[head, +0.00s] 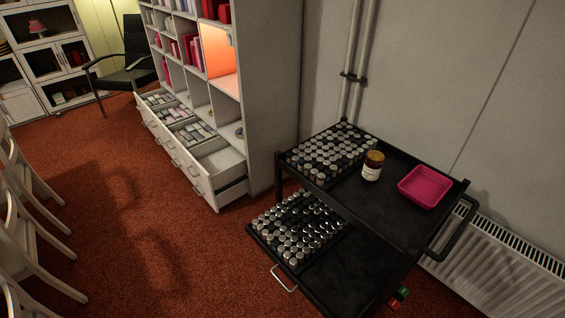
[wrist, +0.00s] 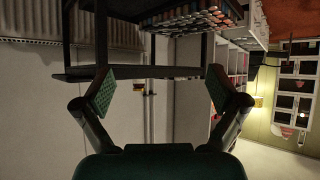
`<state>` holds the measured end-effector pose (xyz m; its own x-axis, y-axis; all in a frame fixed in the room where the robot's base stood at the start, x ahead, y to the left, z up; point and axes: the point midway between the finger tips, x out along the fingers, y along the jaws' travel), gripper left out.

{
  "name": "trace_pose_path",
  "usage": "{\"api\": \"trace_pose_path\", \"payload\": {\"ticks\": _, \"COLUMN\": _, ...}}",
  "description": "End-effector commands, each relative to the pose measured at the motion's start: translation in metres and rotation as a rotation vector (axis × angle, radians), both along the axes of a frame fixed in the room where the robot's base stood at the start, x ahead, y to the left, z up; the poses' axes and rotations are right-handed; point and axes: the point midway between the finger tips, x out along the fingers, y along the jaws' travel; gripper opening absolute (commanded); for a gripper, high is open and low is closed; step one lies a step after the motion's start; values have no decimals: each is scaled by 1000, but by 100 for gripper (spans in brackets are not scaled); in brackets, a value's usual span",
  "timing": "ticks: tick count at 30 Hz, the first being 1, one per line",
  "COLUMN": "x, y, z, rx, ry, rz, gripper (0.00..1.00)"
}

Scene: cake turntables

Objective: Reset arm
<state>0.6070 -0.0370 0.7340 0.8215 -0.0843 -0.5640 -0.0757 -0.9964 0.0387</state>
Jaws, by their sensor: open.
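My gripper (wrist: 161,92) shows in the wrist view with its two fingers spread wide apart. Nothing is between its fingers. The wrist picture looks upside down, with the black cart (wrist: 140,72) beyond the fingertips. My arm and gripper are not visible in the head view.
A lower drawer (head: 335,270) is pulled out. A white shelf (head: 270,90) has open drawers (head: 218,165). White chairs (head: 35,230) stand left; red carpet between is clear.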

Motion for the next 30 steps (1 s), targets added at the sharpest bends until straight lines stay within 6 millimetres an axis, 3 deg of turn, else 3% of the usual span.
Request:
{"api": "trace_pose_path", "payload": {"ticks": 1, "x": -18, "y": 5, "z": 4, "rx": 0, "ry": -14, "rz": 4, "gripper": 96}}
{"api": "trace_pose_path", "payload": {"ticks": 6, "x": -64, "y": 16, "z": 28, "rx": 1, "ry": -89, "rz": 15, "gripper": 96}}
{"api": "trace_pose_path", "payload": {"ticks": 18, "x": -156, "y": 33, "z": 113, "rx": 16, "ry": -261, "rz": 60, "gripper": 96}}
{"api": "trace_pose_path", "payload": {"ticks": 24, "x": -178, "y": 36, "z": 144, "rx": 24, "ry": -315, "rz": 78, "gripper": 96}}
{"api": "trace_pose_path", "payload": {"ticks": 30, "x": -182, "y": 37, "z": 152, "rx": 26, "ry": -331, "rz": 82, "gripper": 96}}
